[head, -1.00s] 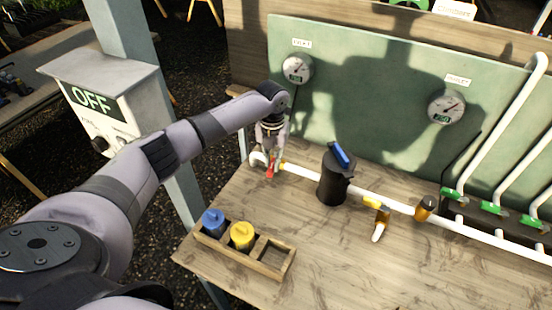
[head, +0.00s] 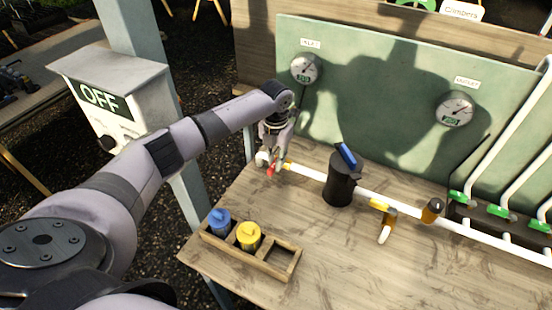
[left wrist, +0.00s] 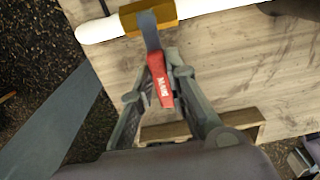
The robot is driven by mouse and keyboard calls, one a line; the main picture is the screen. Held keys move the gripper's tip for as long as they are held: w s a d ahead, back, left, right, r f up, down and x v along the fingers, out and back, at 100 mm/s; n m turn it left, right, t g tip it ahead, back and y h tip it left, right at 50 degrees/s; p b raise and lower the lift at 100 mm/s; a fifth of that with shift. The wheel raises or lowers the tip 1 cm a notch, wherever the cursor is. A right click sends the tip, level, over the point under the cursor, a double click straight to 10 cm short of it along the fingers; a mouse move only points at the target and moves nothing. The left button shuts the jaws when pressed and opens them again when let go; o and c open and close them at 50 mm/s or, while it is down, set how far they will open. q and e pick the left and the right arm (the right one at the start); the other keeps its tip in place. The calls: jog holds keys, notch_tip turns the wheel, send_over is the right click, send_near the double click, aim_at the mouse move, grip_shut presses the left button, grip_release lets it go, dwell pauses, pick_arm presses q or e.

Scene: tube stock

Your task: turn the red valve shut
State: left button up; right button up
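The red valve has a flat lever with a red grip (left wrist: 162,85) and a brass body (left wrist: 150,17) on the white pipe. In the left wrist view the lever points away from the pipe, roughly crosswise to it. My left gripper (left wrist: 163,62) has its fingers on both sides of the lever, with the tips close against it. In the head view the left gripper (head: 273,160) is at the pipe's left end, and the red grip (head: 271,169) shows just below it, partly hidden. My right gripper is not in view.
A black housing with a blue handle (head: 346,155) stands on the pipe, right of the valve. A yellow-handled valve (head: 380,205) is further right. A wooden tray (head: 286,268) with blue and yellow caps is in front. Gauges are on the green panel (head: 390,90) behind.

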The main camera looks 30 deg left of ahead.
pick_arm(q)
jog(key=o, duration=0.5)
notch_tip(320, 180, up, 12)
dwell(0.6)
jog(key=shift+f, duration=0.1)
dwell(0.4)
